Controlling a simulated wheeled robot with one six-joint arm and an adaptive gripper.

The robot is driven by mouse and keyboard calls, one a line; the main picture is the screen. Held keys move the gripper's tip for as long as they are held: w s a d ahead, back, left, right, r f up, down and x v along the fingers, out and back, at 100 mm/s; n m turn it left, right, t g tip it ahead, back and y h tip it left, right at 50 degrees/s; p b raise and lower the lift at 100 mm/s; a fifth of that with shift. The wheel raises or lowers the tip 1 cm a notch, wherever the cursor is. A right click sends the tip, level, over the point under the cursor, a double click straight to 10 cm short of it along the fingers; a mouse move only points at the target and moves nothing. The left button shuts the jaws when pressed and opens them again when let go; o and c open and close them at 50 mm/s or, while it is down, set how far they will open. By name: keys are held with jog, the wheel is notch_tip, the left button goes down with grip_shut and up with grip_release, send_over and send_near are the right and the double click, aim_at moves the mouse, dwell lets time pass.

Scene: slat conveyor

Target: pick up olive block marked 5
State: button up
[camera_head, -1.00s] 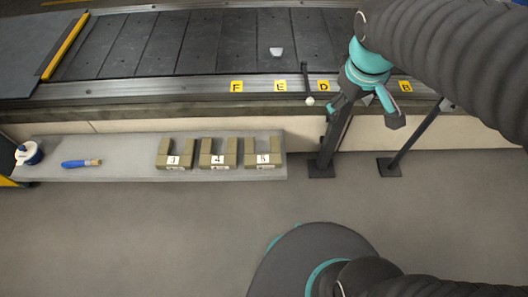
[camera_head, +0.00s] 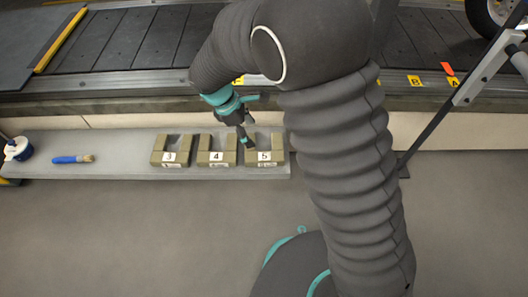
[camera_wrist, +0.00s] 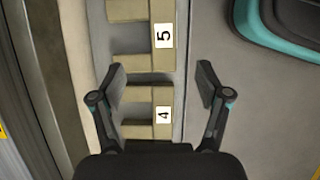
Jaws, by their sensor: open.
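The olive block marked 5 (camera_head: 264,157) is a U-shaped block at the right end of the grey shelf (camera_head: 120,170), with a white label reading 5. It also shows in the wrist view (camera_wrist: 150,62), at the top, ahead of my fingers. My gripper (camera_head: 246,136) is open and empty, above the shelf between block 5 and the block marked 4 (camera_head: 215,157). In the wrist view my gripper (camera_wrist: 162,80) has its two fingers spread, with the lower part of block 5 and block 4 (camera_wrist: 145,112) between and below them. My arm hides the shelf's surroundings to the right.
The olive block marked 3 (camera_head: 170,157) stands left of block 4. A blue-handled brush (camera_head: 72,159) and a blue and white roll (camera_head: 18,149) lie farther left on the shelf. The slat conveyor (camera_head: 150,45) runs behind. Open floor (camera_head: 130,240) lies in front.

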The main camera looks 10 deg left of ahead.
jog(key=b, duration=0.1)
send_near(265, 156)
jog(key=x, duration=0.5)
jog(key=shift+w+d+r, duration=0.1)
jog(key=shift+w+r, duration=0.05)
jog(key=shift+w, duration=0.1)
jog(key=shift+s+a+b+x, duration=0.15)
jog(key=shift+b+x, duration=0.25)
jog(key=shift+x, duration=0.9)
jog(key=shift+s+a+b+x, duration=0.1)
jog(key=shift+b+x, duration=0.3)
jog(key=shift+x, duration=0.95)
jog(key=c, duration=1.3)
grip_shut()
jog(key=shift+r, duration=0.1)
